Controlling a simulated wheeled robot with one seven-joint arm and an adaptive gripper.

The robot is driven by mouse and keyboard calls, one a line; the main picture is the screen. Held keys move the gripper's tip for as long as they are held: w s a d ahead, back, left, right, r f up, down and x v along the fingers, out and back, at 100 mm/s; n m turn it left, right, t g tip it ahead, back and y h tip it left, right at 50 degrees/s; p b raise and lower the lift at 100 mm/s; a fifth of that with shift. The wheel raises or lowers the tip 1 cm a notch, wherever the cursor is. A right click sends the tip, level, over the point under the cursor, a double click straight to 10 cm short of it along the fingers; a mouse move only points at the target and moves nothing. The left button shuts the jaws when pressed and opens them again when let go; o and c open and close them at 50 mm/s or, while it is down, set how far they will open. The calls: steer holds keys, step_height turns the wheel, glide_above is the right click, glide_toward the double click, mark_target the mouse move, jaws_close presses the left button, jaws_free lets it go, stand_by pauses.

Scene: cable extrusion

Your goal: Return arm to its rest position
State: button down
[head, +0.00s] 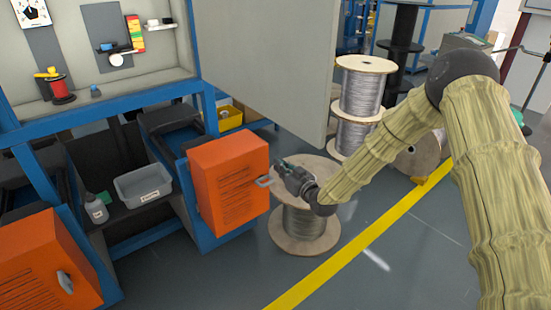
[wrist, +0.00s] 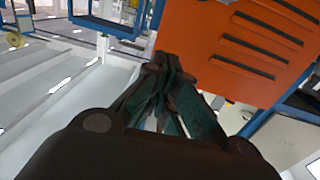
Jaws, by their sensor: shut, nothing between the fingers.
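My arm, in a tan cover, reaches in from the right in the head view. My gripper (head: 281,166) is at its end, beside the handle (head: 264,181) of an orange drawer (head: 228,183) that stands out from the blue bench. In the wrist view my gripper (wrist: 163,68) has its dark fingers together, with nothing seen between them. The orange drawer front (wrist: 240,45) with its slots fills the upper right of that view, close beyond the fingertips. I cannot tell whether the fingers touch it.
A cable spool (head: 304,222) stands on the floor just behind and below my gripper. Stacked spools (head: 362,92) stand farther back. A grey panel (head: 270,60) is above. A grey bin (head: 143,185) sits on the bench shelf.

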steer(key=w+d+p+v, duration=0.1)
steer(key=v, duration=0.6)
steer(key=s+d+f+m+g+h, duration=0.25)
steer(key=s+f+g, duration=0.25)
steer(key=s+f, duration=0.95)
steer(key=s+d+f+m+g+h, duration=0.1)
steer(key=s+f+m+g+h, duration=0.3)
steer(key=s+f, duration=1.05)
steer(key=s+d+g+h, duration=0.1)
steer(key=s+d+g, duration=0.2)
steer(key=s, duration=1)
steer(key=s+d+g+h, duration=0.2)
steer(key=s+d+g, duration=0.15)
steer(key=s, duration=0.85)
step_height(320, 180, up, 27)
steer(key=p, duration=2.7)
steer(key=shift+a+f, duration=0.2)
steer(key=shift+a, duration=0.05)
steer(key=c, duration=2.2)
jaws_free()
steer(key=shift+y, duration=0.25)
